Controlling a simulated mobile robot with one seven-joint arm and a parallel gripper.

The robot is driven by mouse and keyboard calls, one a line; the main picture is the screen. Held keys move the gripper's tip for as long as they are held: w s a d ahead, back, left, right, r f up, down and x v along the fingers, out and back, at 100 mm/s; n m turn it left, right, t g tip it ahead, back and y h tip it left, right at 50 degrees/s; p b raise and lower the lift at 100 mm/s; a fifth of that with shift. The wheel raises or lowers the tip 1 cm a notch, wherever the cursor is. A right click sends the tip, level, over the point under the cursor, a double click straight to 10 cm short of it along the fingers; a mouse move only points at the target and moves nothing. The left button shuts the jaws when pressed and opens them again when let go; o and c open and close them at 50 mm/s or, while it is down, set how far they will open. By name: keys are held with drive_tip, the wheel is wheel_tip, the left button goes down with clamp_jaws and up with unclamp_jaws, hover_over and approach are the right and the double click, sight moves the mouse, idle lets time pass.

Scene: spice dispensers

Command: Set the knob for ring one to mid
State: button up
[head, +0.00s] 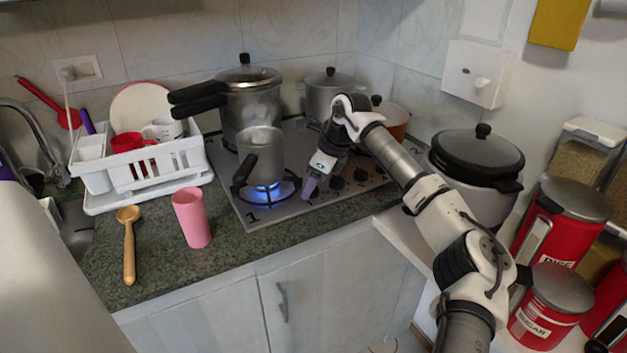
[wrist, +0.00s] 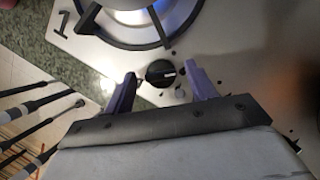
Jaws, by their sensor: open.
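Ring one (wrist: 138,22) is the burner beside the printed "1" at the cooktop's front left. In the head view a blue flame (head: 265,186) burns on it under a metal pot (head: 262,152). A round black knob (wrist: 160,73) near ring one lies between the two purple fingers of my gripper (wrist: 159,76) in the wrist view. The fingers are open, one on each side, with visible gaps to the knob. A small pale mark shows on the knob; its exact setting is hard to read. In the head view my gripper (head: 309,186) points down at the cooktop's front edge and hides this knob.
More black knobs (head: 337,183) sit right of my gripper along the cooktop (head: 290,214). A large pressure cooker (head: 253,105) and other pots stand behind. A pink cup (head: 191,218) and wooden spoon (head: 129,250) are on the counter at left, with bare counter between cup and cooktop.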

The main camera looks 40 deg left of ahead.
drive_tip(key=c, duration=1)
drive_tip(key=m+t+b, duration=0.1)
drive_tip(key=m, duration=0.1)
drive_tip(key=m+t+b, duration=0.1)
drive_tip(key=m+b, duration=0.1)
drive_tip(key=shift+s+f+m, duration=0.1)
drive_tip(key=shift+f+m, duration=0.05)
drive_tip(key=shift+m, duration=0.25)
drive_tip(key=m+t+b, duration=0.1)
drive_tip(key=m+b, duration=0.1)
drive_tip(key=m, duration=0.1)
drive_tip(key=shift+s, duration=0.1)
drive_tip(key=shift+m+t+b, duration=0.4)
drive_tip(key=shift+m+b, duration=0.35)
drive_tip(key=shift+m, duration=0.45)
drive_tip(key=shift+h, duration=0.3)
